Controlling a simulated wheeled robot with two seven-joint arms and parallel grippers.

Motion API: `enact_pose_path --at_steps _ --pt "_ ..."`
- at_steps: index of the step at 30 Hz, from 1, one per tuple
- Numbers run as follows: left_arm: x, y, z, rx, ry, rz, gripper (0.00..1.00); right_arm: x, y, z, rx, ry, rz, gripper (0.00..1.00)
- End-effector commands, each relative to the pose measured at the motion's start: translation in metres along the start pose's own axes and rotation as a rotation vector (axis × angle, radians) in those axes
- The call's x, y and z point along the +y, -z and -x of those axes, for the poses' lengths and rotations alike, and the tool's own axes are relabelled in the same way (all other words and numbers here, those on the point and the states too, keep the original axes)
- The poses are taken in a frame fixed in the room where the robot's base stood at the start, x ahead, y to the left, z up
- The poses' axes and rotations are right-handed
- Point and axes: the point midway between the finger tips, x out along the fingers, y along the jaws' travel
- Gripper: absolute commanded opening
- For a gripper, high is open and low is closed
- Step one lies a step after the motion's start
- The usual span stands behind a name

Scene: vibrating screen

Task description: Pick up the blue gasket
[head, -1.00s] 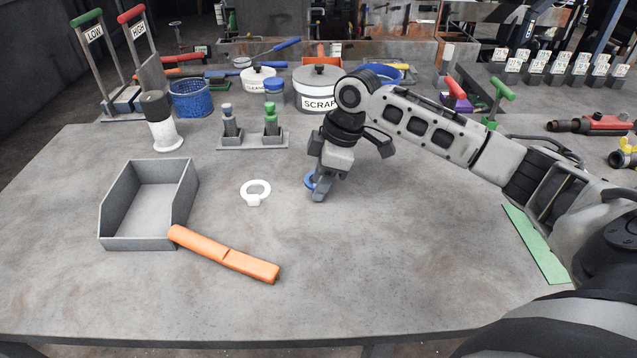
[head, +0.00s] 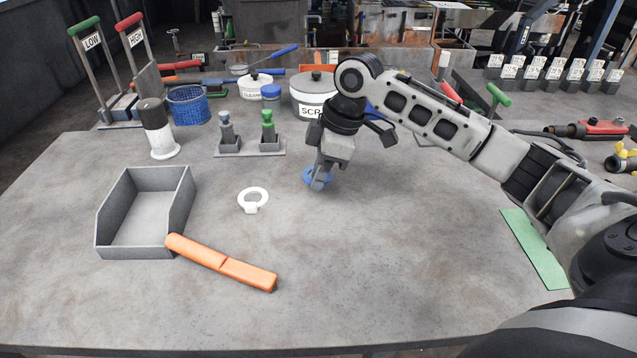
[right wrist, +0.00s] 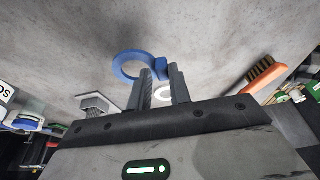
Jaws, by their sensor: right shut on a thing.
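The blue gasket (head: 309,176) is a flat ring on the grey table, partly hidden behind my right gripper in the head view. It also shows in the right wrist view (right wrist: 120,68), with its small tab between the fingertips. My right gripper (head: 319,186) points down at the table and is shut on the gasket's tab. In the right wrist view its two fingers (right wrist: 161,78) stand on either side of the tab. Whether the ring is touching the table or just above it, I cannot tell. My left gripper is not in view.
A white ring gasket (head: 252,200) lies to the left. A grey open bin (head: 188,205) and an orange-handled brush (head: 222,262) are further left. A two-post stand (head: 250,149) and the white SCRAP pot (head: 312,95) stand behind.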

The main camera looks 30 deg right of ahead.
Motion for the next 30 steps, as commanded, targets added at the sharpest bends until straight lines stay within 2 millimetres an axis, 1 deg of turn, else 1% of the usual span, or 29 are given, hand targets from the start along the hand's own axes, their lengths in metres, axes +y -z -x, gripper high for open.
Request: enact_pose_path --at_steps 1,2,6,9,12,15,18,24,30 --pt "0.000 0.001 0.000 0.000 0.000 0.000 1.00 -0.006 -0.006 0.012 -0.006 -0.004 0.001 0.00" --pt "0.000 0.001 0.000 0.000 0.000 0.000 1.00 -0.009 -0.008 0.020 -0.007 -0.006 0.002 0.00" --pt "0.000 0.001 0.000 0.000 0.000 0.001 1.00 -0.030 -0.019 0.062 -0.008 -0.007 0.002 0.00" --pt "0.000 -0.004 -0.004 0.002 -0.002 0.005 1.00 -0.051 -0.039 0.078 -0.016 -0.005 0.000 0.00" --pt "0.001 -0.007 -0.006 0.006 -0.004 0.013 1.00 -0.066 -0.052 0.092 -0.015 -0.004 -0.003 0.00" --pt "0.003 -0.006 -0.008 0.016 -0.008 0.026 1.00 -0.078 -0.060 0.103 -0.014 -0.002 -0.001 0.00" --pt "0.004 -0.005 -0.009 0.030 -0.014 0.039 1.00 -0.082 -0.066 0.108 -0.009 -0.003 -0.003 0.00" --pt "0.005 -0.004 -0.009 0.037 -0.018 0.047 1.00 -0.089 -0.069 0.116 -0.006 -0.002 -0.001 0.00" --pt "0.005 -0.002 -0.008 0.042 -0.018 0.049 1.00 -0.091 -0.069 0.118 -0.004 0.001 0.000 0.00"
